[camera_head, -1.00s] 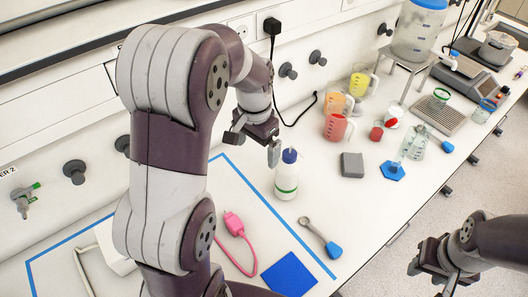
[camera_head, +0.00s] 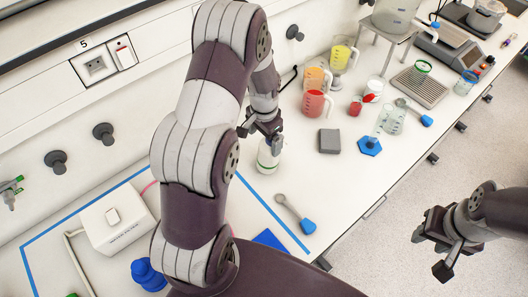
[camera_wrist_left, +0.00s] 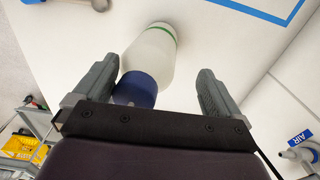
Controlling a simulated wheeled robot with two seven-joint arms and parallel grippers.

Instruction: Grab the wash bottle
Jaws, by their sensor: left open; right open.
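The wash bottle (camera_head: 267,158) is white with a green band and stands upright on the bench, its top hidden by my left gripper in the head view. My left gripper (camera_head: 261,137) is open right at the top of the bottle. In the left wrist view the bottle (camera_wrist_left: 152,56) has its blue cap between the two open fingers of my left gripper (camera_wrist_left: 156,78), closer to the left-hand finger. I cannot tell whether that finger touches it. My right gripper (camera_head: 430,252) is open and empty, over the floor beyond the bench's front edge.
A grey block (camera_head: 329,141), a red beaker (camera_head: 316,103) and a blue hexagonal base (camera_head: 370,146) stand right of the bottle. A blue-ended tool (camera_head: 296,214) lies in front of it. A white box (camera_head: 117,218) stands at the left inside blue tape. Bench between bottle and block is clear.

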